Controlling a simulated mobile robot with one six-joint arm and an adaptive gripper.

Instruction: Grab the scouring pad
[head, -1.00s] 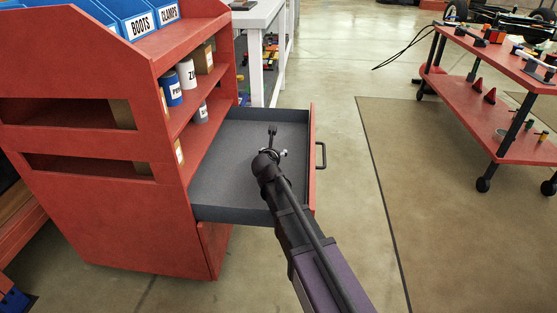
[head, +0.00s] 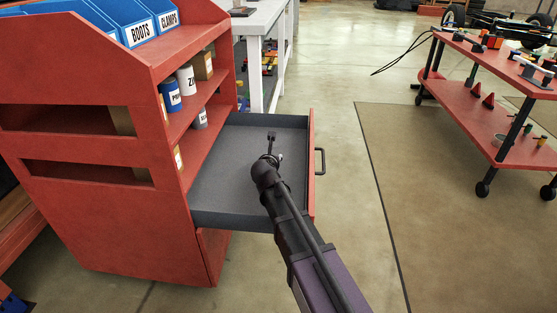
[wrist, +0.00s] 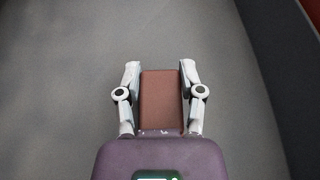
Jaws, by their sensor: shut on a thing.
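The scouring pad (wrist: 161,100) is a reddish-brown block in the wrist view. It sits between the two pale fingers of my gripper (wrist: 160,78), which are shut on its left and right sides. In the head view my gripper (head: 271,150) is inside the open drawer (head: 230,170), over its grey floor. The pad cannot be made out in the head view, where my wrist and arm hide it.
The red cabinet (head: 110,225) stands at left, with cans on its shelves and blue bins (head: 145,18) on top. The drawer front with its black handle (head: 320,161) is at right. A red cart (head: 500,110) stands farther right. The floor between is clear.

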